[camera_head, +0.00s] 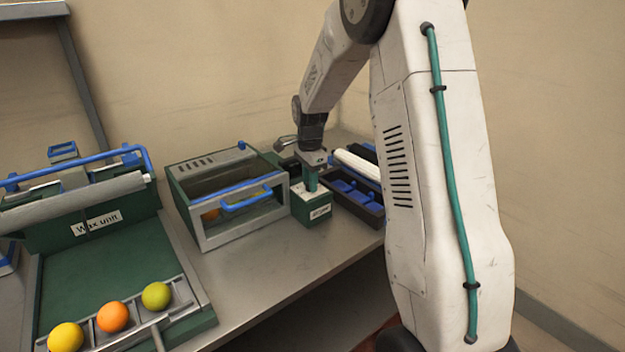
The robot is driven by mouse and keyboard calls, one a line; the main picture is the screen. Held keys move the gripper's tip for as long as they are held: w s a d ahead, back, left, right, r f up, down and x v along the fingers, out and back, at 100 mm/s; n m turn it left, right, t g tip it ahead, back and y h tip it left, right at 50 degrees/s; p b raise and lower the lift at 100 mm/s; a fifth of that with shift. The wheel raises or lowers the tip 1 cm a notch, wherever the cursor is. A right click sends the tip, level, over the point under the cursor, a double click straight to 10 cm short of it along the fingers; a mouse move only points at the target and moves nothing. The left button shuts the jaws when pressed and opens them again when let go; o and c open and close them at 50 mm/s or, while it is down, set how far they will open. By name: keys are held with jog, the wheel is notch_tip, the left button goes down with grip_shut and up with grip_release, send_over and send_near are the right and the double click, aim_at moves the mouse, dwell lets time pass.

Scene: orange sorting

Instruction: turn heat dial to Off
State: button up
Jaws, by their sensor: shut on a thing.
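A small green box (312,208) with a white label stands on the bench, right of the oven-like box. A teal upright knob (311,182) rises from its pale top; it appears to be the heat dial. My gripper (312,168) points down over this box and is shut on the knob. The fingers are small here, and the knob's upper part is hidden by them. I cannot read the dial's setting or the label's words.
A glass-fronted box (245,240) with a blue handle stands close left of the green box. A dark tray (372,210) with blue compartments is close right. The wax unit (95,255) holds yellow, orange and olive balls at the left.

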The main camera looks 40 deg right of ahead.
jog(key=n, duration=0.7)
jog(key=shift+w, duration=0.1)
jog(key=n, duration=0.7)
jog(key=shift+a+n, duration=0.1)
jog(key=shift+n, duration=0.3)
jog(key=n, duration=0.3)
jog(key=shift+n, duration=0.3)
jog(key=n, duration=0.3)
jog(key=shift+n, duration=0.3)
jog(key=n, duration=0.7)
